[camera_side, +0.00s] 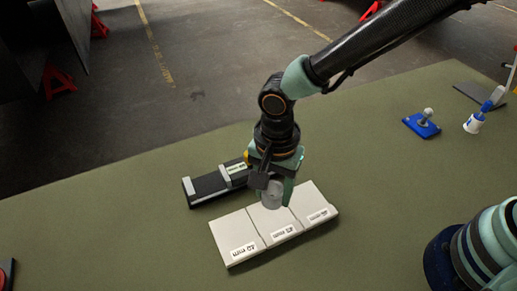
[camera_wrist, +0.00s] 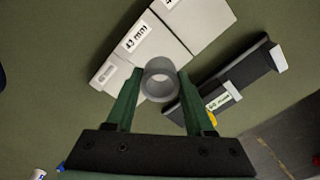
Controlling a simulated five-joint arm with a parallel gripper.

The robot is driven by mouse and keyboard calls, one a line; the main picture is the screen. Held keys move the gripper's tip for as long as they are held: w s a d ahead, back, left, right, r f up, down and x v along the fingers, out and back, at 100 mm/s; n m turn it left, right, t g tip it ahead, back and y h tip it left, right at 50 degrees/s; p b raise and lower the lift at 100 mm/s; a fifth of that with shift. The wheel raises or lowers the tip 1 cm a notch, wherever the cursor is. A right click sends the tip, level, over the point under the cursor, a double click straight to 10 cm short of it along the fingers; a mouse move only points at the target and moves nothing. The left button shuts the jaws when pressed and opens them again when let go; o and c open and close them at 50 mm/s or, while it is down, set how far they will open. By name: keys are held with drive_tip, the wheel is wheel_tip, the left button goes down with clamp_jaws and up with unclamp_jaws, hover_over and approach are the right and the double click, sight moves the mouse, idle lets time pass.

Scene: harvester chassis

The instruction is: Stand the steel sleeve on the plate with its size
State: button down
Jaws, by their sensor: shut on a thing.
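My gripper (camera_side: 274,188) is shut on the grey steel sleeve (camera_side: 271,196), a short hollow cylinder. In the wrist view the sleeve (camera_wrist: 160,66) sits between the two green fingertips (camera_wrist: 158,82), its round opening facing the camera. It looks roughly upright, over or near the middle plate. Three pale plates lie side by side: left (camera_side: 230,231), middle (camera_side: 262,217) and right (camera_side: 305,196). The middle label reads 43 mm in the wrist view (camera_wrist: 134,38); the left seems to read 40 mm, the right is unclear. Whether the sleeve touches a plate cannot be told.

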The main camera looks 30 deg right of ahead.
sight(271, 214)
drive_tip(key=shift+f, duration=2.5)
drive_tip(key=shift+f, duration=0.1)
drive_tip(key=c, duration=0.5)
unclamp_jaws()
drive_tip(key=shift+c, duration=0.2)
